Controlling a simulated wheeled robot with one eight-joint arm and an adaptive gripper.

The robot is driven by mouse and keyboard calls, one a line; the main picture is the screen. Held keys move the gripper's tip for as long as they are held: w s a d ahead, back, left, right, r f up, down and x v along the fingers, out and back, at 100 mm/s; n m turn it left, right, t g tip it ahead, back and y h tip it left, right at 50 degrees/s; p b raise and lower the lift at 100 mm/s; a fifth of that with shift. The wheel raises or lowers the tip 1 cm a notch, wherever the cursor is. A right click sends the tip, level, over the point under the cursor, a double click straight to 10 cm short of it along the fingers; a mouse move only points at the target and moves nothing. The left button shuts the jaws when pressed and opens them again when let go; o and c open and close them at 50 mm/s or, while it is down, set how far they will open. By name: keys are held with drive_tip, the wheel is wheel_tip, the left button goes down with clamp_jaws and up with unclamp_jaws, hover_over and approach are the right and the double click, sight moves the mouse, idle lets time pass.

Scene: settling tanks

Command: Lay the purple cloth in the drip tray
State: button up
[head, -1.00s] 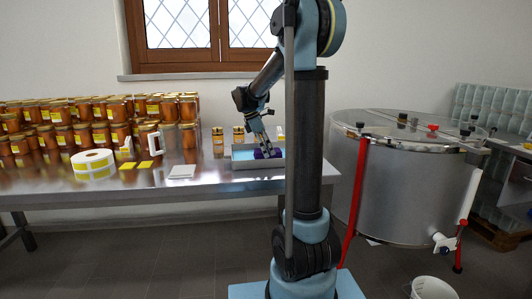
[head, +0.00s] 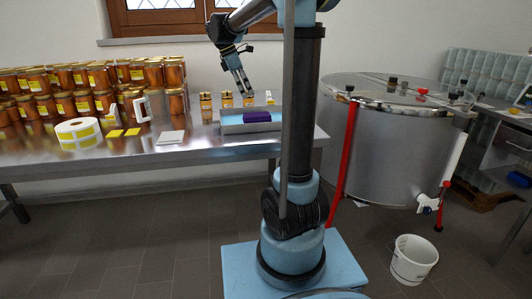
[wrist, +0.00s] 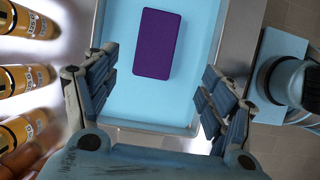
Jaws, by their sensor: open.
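The purple cloth (head: 257,117) is a flat folded rectangle lying in the drip tray (head: 229,128), on its light blue inside. In the wrist view the cloth (wrist: 157,44) lies wholly within the walls of the tray (wrist: 150,127), apart from the fingers. My gripper (head: 244,92) is above the tray, clear of the cloth. The wrist view shows my gripper (wrist: 157,98) open and empty, its fingers spread wide on either side.
Several small honey jars (head: 206,107) stand behind the tray. A steel tank (head: 385,150) stands to the right.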

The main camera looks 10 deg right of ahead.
drive_tip(key=s+d+f+m+y, duration=0.1)
drive_tip(key=s+d+f+m, duration=0.1)
drive_tip(key=s, duration=0.4)
drive_tip(key=s+d+f+m, duration=0.2)
drive_tip(key=s+m, duration=0.1)
drive_tip(key=s, duration=0.2)
drive_tip(key=s+f+m+t+y, duration=0.2)
drive_tip(key=s+f+m, duration=1)
drive_tip(key=s+f, duration=0.8)
drive_tip(key=s+d+y, duration=0.1)
drive_tip(key=s, duration=0.2)
drive_tip(key=shift+s+m, duration=0.3)
